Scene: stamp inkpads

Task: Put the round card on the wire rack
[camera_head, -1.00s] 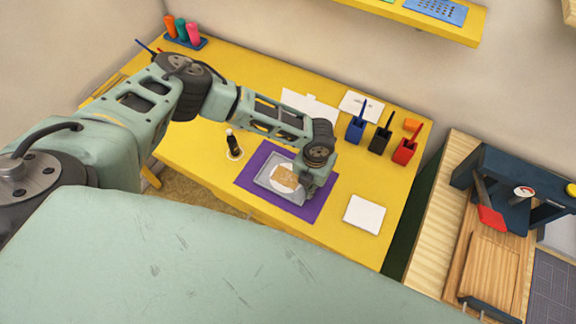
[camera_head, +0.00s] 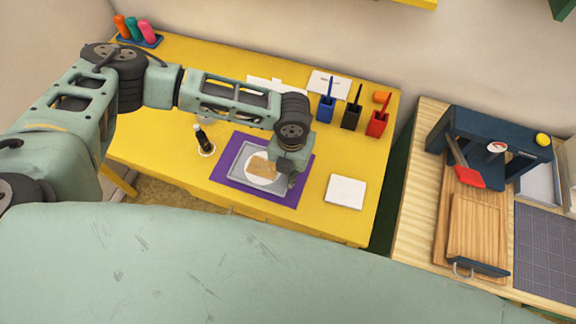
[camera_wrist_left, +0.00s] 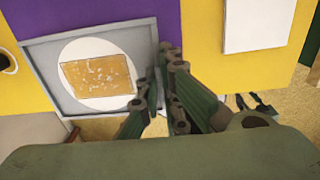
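A round white card (camera_head: 254,181) with a speckled tan rectangle on it lies in a shallow grey tray (camera_head: 234,172) on a purple mat (camera_head: 222,178). It also shows in the left wrist view (camera_wrist_left: 92,102). My left gripper (camera_head: 291,182) is over the tray's right edge, beside the card and apart from it. In the left wrist view its fingers (camera_wrist_left: 165,75) are close together, with nothing visible between them. Whether they are fully shut is unclear. My right gripper is in neither view. I cannot make out a wire rack.
A white square pad (camera_head: 346,191) lies right of the mat and a dark bottle (camera_head: 203,139) stands left. Blue, black and red holders (camera_head: 377,122) stand at the back right. A separate side table (camera_head: 413,195) holds a navy device and wooden board.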

